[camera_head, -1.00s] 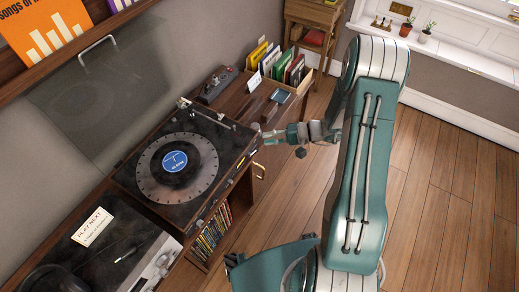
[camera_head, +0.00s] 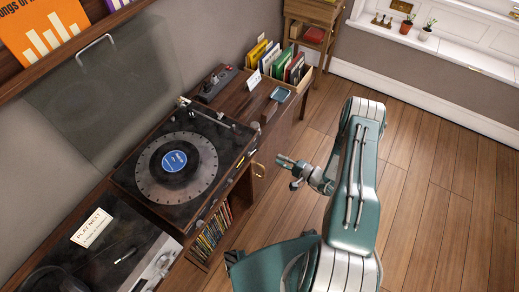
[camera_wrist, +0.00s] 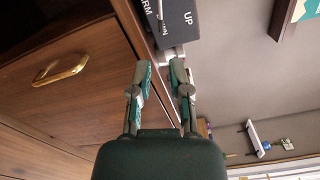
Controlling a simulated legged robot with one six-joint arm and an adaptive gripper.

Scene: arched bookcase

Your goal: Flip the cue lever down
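The turntable (camera_head: 135,185) sits on the wooden cabinet with a black record and blue label (camera_head: 174,161). Its tonearm (camera_head: 205,114) lies along the far side. In the wrist view a dark block (camera_wrist: 205,22) has white lettering with "UP" and, partly cut off, "ARM" and "DOWN". A small silver part (camera_wrist: 173,52) lies just below it; I cannot tell whether it is the cue lever. My gripper (camera_wrist: 160,72) has its fingers apart with nothing held. In the head view my gripper (camera_head: 286,163) is over the floor, right of the turntable and clear of it.
A clear dust cover (camera_head: 105,85) stands raised behind the turntable. The floor at right is free.

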